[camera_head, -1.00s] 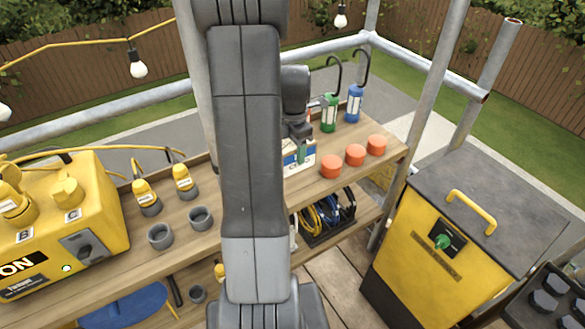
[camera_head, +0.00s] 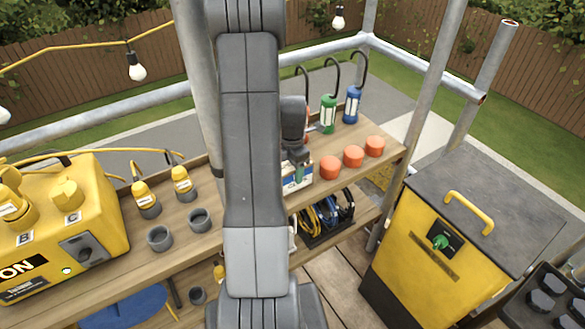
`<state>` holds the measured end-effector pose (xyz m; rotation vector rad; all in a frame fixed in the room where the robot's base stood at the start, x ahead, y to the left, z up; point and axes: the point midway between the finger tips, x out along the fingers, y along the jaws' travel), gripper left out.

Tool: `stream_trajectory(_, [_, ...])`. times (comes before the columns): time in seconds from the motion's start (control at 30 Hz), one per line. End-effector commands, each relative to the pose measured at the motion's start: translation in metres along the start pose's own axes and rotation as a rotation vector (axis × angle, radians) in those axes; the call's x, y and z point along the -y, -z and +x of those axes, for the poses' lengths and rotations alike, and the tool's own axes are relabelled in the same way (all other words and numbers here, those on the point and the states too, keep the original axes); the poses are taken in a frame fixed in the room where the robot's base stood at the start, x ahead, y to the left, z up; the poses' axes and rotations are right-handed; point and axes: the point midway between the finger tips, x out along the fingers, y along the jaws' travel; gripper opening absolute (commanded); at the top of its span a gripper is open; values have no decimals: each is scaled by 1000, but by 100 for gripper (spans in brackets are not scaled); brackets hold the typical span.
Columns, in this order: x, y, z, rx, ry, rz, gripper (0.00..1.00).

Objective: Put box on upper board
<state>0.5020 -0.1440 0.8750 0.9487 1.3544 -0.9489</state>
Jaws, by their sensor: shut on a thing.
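A small box (camera_head: 299,181) with white and blue sides sits at the upper board (camera_head: 228,208), just right of my arm. My gripper (camera_head: 298,163) is over the box and shut on it from above. My arm hides the box's left part and the middle of the board. I cannot tell whether the box's underside touches the board.
Several orange caps (camera_head: 353,156) stand right of the box. Green (camera_head: 328,115) and blue (camera_head: 352,105) hooked lamps stand behind them. Grey cups (camera_head: 159,238) and a yellow power unit (camera_head: 67,225) are on the left. A lower shelf holds a dark cable crate (camera_head: 325,222).

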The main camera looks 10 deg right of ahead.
Motion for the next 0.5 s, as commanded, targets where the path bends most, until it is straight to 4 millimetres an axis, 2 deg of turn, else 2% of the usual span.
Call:
stream_trajectory(0.03, [0,0,3,1,-1,0,12])
stream_trajectory(0.07, [0,0,2,0,0,0,62])
stream_trajectory(0.13, [0,0,1,0,0,0,76])
stream_trajectory(0.5, [0,0,-2,0,0,0,78])
